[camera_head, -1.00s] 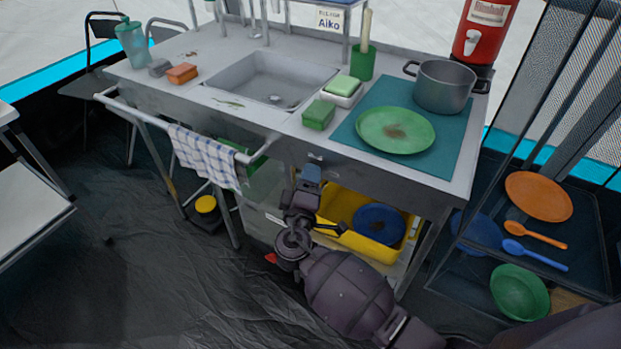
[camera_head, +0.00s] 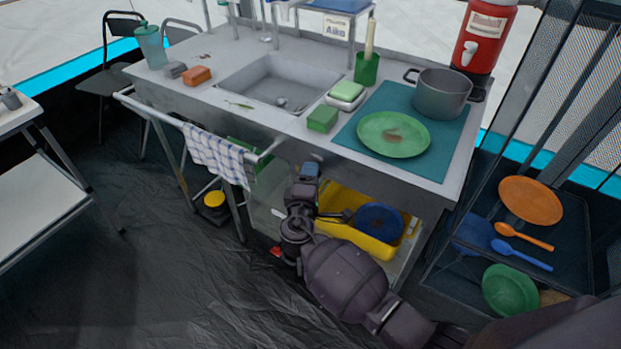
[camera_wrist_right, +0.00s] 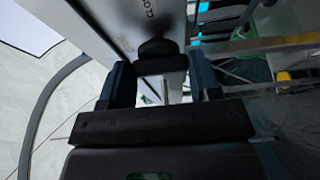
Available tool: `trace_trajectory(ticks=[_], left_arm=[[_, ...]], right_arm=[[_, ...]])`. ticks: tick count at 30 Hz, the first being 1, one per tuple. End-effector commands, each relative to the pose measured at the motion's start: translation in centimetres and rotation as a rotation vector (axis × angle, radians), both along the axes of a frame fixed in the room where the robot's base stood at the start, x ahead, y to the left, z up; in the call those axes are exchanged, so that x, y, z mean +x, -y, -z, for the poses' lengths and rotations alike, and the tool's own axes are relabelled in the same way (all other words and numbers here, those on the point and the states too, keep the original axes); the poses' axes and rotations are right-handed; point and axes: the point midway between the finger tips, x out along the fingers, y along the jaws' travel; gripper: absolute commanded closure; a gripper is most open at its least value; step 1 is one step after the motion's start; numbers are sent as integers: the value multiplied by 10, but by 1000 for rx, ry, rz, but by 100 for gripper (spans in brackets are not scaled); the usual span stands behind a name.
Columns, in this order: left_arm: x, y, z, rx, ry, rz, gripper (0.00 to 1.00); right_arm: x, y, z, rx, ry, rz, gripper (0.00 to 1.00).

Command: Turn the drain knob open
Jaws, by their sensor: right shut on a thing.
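The black drain knob (camera_wrist_right: 157,48) is on the pale front panel (camera_wrist_right: 112,22) of the sink unit in the right wrist view. Part of a printed word beginning "CLO" shows beside it. My right gripper (camera_wrist_right: 159,80) has one finger on each side of the knob and is shut on it. In the head view my right gripper (camera_head: 309,171) is at the unit's front edge, below the counter, and hides the knob. The sink basin (camera_head: 278,85) is in the counter above. My left gripper is not in view.
A checked towel (camera_head: 216,155) hangs on the rail left of my right arm. A yellow tub (camera_head: 350,240) with a blue dish is on the shelf beneath. A green plate (camera_head: 380,140) and a pot (camera_head: 442,95) stand on the counter. Dark floor is clear at front left.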

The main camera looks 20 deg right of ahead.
Motion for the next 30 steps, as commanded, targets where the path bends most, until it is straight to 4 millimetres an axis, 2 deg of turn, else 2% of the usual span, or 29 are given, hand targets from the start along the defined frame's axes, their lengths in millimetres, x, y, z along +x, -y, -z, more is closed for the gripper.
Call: trace_trajectory(ticks=[5, 6, 10, 18, 22, 30], left_arm=[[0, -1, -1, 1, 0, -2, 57], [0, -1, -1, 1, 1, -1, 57], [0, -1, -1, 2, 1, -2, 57], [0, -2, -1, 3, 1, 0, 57], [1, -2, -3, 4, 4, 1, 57], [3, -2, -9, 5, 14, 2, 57]], right_arm=[[0, 0, 0, -3, -1, 0, 66], [0, 0, 0, -3, -1, 0, 36], [0, 0, 0, -2, 0, 0, 17], [-1, 0, 0, -1, 0, 0, 17], [-7, -4, 0, 0, 0, 0, 17], [-46, -26, -1, 1, 0, -1, 17]])
